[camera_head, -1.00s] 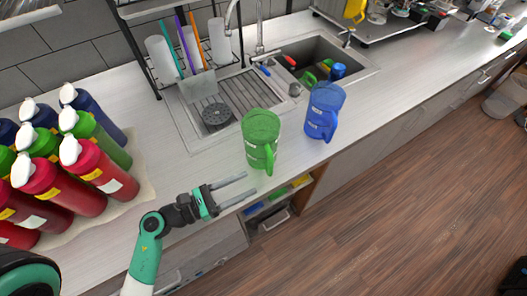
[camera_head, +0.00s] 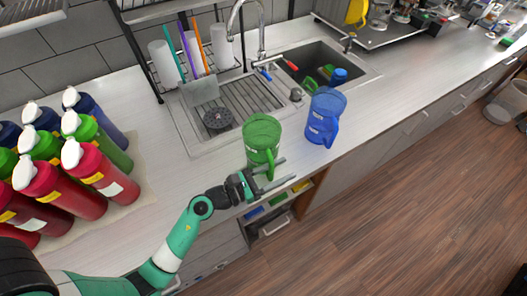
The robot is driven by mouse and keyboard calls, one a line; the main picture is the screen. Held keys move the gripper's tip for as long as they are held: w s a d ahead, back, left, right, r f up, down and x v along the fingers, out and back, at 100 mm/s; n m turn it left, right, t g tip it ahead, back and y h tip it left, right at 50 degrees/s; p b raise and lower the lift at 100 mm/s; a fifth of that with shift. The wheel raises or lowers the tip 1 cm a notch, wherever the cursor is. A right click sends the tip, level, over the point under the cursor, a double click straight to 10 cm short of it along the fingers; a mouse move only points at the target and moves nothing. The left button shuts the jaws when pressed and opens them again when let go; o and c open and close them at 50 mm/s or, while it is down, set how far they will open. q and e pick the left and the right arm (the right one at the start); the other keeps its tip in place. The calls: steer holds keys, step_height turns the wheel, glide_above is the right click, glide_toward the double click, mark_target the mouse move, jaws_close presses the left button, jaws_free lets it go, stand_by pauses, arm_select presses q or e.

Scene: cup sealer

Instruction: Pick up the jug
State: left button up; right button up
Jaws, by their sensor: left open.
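A green jug (camera_head: 261,136) stands upright on the counter in front of the sink, its handle facing the counter's front edge. A blue jug (camera_head: 325,115) stands upright to its right. My left gripper (camera_head: 277,178) is open, with its fingers at the green jug's handle side. One finger overlaps the handle in the picture. I cannot tell whether the handle is between the fingers or whether they touch it. My right gripper is not in view.
Several red, green and blue bottles (camera_head: 70,170) crowd the counter at left. A drying rack (camera_head: 250,97) and sink (camera_head: 318,62) lie behind the jugs. An open drawer compartment (camera_head: 268,226) sits below the counter edge. Counter (camera_head: 410,92) right of the blue jug is clear.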

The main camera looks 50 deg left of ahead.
arm_select(q)
jaws_close()
stand_by(1.4)
